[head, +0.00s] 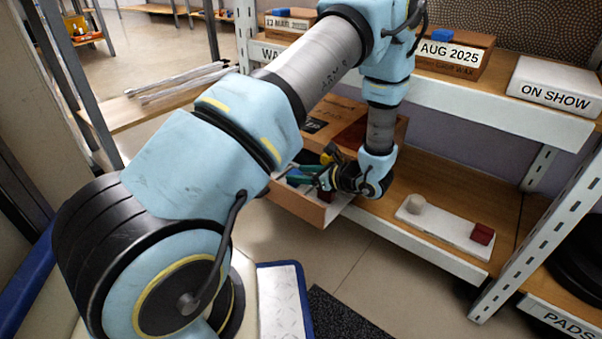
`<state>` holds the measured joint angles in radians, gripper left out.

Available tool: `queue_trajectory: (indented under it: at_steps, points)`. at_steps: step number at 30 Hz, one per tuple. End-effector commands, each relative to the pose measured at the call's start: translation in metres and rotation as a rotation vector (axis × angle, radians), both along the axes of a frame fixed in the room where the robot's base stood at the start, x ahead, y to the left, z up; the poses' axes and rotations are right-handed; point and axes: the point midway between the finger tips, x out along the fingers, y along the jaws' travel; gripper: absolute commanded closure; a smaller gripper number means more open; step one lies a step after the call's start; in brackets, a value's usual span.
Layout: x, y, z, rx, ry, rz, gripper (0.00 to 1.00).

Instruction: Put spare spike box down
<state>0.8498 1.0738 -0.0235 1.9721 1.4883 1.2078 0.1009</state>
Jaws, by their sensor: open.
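My gripper (324,179) is open, at the end of my arm above the lower shelf, turned to the left. Its fingers are over or just inside an open cardboard box (322,214) holding small green, blue and dark items. The box's near end reaches past the shelf's front edge. I cannot tell whether the fingers touch anything in it. No label naming a spare spike box is readable. A small dark red box (482,234) sits on a white board (447,231) to the right, apart from my gripper, with a beige cylinder (415,204) at the board's left end.
A brown carton (338,113) stands behind my gripper, partly hidden by my arm. The upper shelf holds a wooden box marked AUG 2025 (452,54) and a white ON SHOW block (556,85). A metal upright (543,241) bounds the lower shelf at right. Shelf between gripper and board is bare.

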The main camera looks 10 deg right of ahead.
Motion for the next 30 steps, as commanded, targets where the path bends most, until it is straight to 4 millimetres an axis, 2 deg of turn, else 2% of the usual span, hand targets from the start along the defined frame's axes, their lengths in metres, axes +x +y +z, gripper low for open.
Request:
queue_trajectory:
  at_steps: [8, 22, 30]
  points:
    - [-0.003, -0.003, 0.005, 0.000, 0.000, -0.001, 0.44]
    - [-0.063, -0.060, 0.041, -0.001, 0.001, -0.003, 0.44]
    - [-0.080, -0.075, 0.048, 0.001, 0.001, 0.001, 0.44]
